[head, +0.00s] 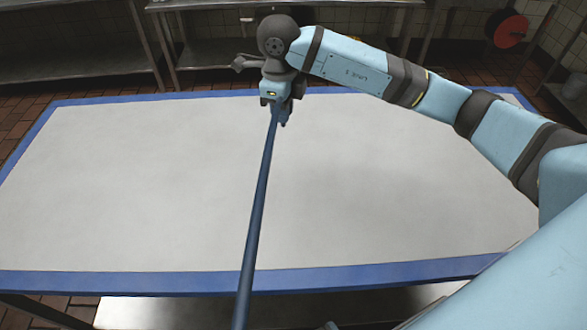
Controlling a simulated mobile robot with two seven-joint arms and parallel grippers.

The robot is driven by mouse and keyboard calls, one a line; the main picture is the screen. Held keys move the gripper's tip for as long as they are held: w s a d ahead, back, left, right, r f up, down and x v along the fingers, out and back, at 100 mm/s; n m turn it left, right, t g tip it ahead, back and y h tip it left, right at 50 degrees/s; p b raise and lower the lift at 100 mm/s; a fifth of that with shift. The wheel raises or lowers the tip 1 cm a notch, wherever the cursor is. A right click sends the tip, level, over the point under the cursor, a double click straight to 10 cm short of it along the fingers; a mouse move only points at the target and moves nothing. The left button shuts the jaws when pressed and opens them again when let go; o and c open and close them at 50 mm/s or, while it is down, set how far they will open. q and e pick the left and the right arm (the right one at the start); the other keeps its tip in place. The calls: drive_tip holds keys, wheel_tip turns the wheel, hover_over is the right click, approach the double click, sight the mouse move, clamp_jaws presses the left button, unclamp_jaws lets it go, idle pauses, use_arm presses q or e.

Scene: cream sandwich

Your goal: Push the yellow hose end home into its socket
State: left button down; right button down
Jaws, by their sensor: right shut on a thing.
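My right gripper (277,113) is beyond the middle of the table, near its far edge, with its arm reaching in from the right. It is shut on a long dark blue hose or rod (256,215). This runs nearly straight from the jaws toward me, over the near table edge and out of the bottom of the picture. The held end is partly hidden by the gripper. I see no yellow hose end and no socket in the head view. My left gripper is not in view.
The table (130,190) has a bare pale top with a blue border. Steel shelving (75,65) stands behind it. A red disc-shaped thing (508,31) is at the back right. A steel surface (150,312) lies below the near edge.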

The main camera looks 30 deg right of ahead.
drive_tip(key=f+m, duration=0.2)
drive_tip(key=f, duration=0.3)
drive_tip(key=w+f+m+b, duration=0.1)
drive_tip(key=f+m, duration=0.1)
drive_tip(key=f, duration=0.4)
drive_tip(key=f+m, duration=0.2)
drive_tip(key=f, duration=0.3)
drive_tip(key=shift+w+d+f+m, duration=0.15)
drive_tip(key=shift+m, duration=0.15)
drive_tip(key=shift+f+b, duration=0.1)
drive_tip(key=shift+b, duration=0.25)
drive_tip(key=c, duration=1.2)
unclamp_jaws()
